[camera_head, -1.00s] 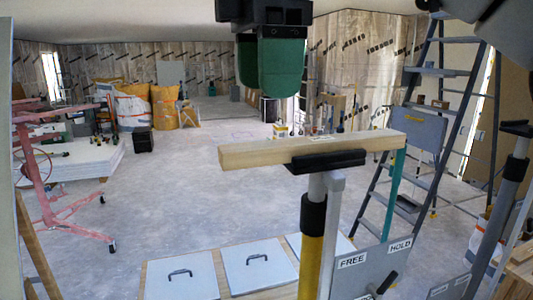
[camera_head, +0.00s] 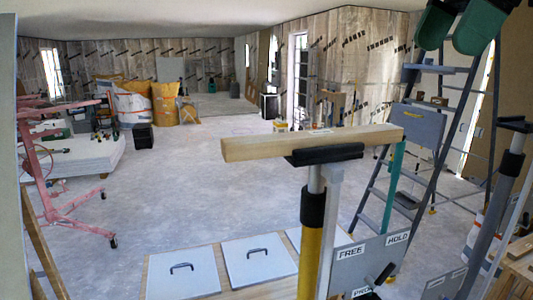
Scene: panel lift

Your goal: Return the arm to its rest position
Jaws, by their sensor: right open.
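My right gripper (camera_head: 460,27) is at the top right of the head view, with its green fingers apart and nothing between them. It hangs in front of the upper ladder, away from the wooden beam. The wooden beam (camera_head: 262,146) lies across the black head (camera_head: 325,154) of a yellow and grey support post (camera_head: 312,235). A panel (camera_head: 370,262) marked FREE and HOLD stands beside the post, with a dark lever (camera_head: 380,277) low on it. My left gripper is not in view.
A stepladder (camera_head: 410,150) stands at the right, near a second grey post (camera_head: 505,185). White panels with handles (camera_head: 258,261) lie at the front. A pink wheeled stand (camera_head: 60,190) and stacked white sheets (camera_head: 88,155) are at the left. The middle floor is clear.

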